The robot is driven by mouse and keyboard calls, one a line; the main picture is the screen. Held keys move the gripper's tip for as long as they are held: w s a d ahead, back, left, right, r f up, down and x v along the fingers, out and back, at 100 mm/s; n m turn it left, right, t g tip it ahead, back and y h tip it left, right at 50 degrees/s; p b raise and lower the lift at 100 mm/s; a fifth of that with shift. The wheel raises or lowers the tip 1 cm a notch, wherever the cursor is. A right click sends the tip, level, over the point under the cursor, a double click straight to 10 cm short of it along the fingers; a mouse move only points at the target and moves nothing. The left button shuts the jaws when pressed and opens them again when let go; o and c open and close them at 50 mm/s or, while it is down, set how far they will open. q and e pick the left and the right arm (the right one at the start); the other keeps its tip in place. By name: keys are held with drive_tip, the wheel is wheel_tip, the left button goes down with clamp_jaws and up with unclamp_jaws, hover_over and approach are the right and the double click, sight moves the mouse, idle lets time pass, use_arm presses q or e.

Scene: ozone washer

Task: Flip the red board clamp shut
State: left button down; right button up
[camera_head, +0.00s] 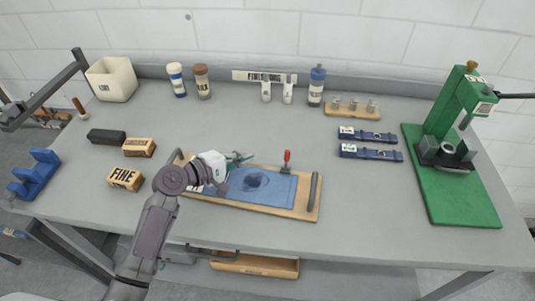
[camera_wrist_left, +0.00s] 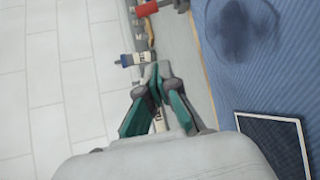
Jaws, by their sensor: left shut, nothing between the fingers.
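The red board clamp (camera_head: 286,157) stands at the back edge of the wooden board (camera_head: 308,189), right of its middle, with its red handle pointing up. It also shows at the top of the left wrist view (camera_wrist_left: 147,9), partly cut off. A blue sheet (camera_head: 275,197) with a dark round patch lies on the board. My left gripper (camera_head: 247,158) is shut and empty above the board's back edge, left of the clamp and apart from it. Its fingertips meet in the left wrist view (camera_wrist_left: 158,72). My right gripper is not in view.
Dark bar handles stand at both board ends, including the right one (camera_head: 313,190). Wooden blocks (camera_head: 125,178) lie at left. Bottles (camera_head: 317,86) stand along the back. Two blue strips (camera_head: 371,152) and a green press (camera_head: 450,150) are at right.

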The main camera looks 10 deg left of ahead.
sight(287, 156)
use_arm(q)
drive_tip(key=p+x, duration=0.1)
drive_tip(key=x, duration=0.8)
drive_tip(key=shift+w+d, duration=0.25)
drive_tip(key=shift+d, duration=0.1)
drive_tip(key=s+p, duration=0.1)
drive_tip(key=s+d+r+p, duration=0.1)
drive_tip(key=p, duration=0.1)
drive_tip(key=shift+s+d, duration=0.25)
drive_tip(key=shift+d, duration=0.05)
drive_tip(key=shift+s+d+r, duration=0.1)
drive_tip(key=shift+s+d, duration=0.05)
drive_tip(key=shift+s, duration=0.3)
drive_tip(key=shift+w, duration=0.1)
